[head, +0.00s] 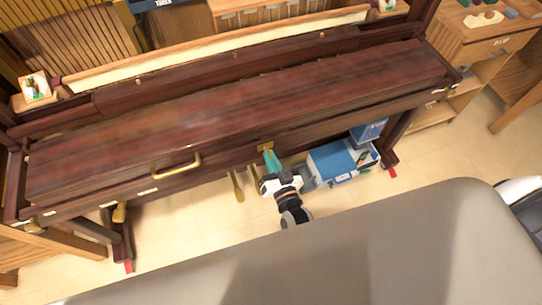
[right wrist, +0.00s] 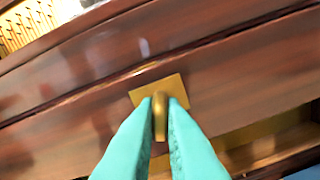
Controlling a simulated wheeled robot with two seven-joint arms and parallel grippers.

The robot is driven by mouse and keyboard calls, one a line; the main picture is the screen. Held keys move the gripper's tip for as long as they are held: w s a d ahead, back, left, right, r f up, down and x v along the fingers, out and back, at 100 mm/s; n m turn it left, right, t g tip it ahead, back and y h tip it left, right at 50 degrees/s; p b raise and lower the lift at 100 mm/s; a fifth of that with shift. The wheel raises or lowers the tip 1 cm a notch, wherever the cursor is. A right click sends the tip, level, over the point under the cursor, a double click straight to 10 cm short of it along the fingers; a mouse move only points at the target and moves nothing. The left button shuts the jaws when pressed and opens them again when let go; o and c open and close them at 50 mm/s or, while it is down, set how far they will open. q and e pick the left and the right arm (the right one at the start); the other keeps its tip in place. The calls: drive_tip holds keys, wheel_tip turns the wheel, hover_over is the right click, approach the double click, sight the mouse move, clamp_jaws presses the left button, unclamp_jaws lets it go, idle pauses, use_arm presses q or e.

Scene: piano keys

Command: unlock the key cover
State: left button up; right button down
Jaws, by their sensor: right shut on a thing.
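The key cover (head: 240,108) is a long dark red-brown wooden lid, closed across the front of the piano. A brass lock plate (head: 265,147) sits on the front rail below it, and shows larger in the right wrist view (right wrist: 174,84). A rounded brass lock piece (right wrist: 160,114) sticks out from the plate. My right gripper (head: 269,157) has teal fingers, which stand on either side of the brass piece and are shut on it. The fingers hide part of the piece. My left gripper is in neither view.
A curved brass handle (head: 178,168) is on the front, left of the lock. Brass pedals (head: 237,187) hang below. A blue and white box (head: 340,162) stands beneath the piano, right of my gripper. A grey surface (head: 330,260) fills the foreground.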

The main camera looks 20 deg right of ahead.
drive_tip(key=shift+n+p, duration=0.4)
drive_tip(key=shift+n, duration=1.6)
drive_tip(key=c, duration=1.5)
unclamp_jaws()
drive_tip(key=s, duration=1.2)
drive_tip(key=shift+d, duration=0.2)
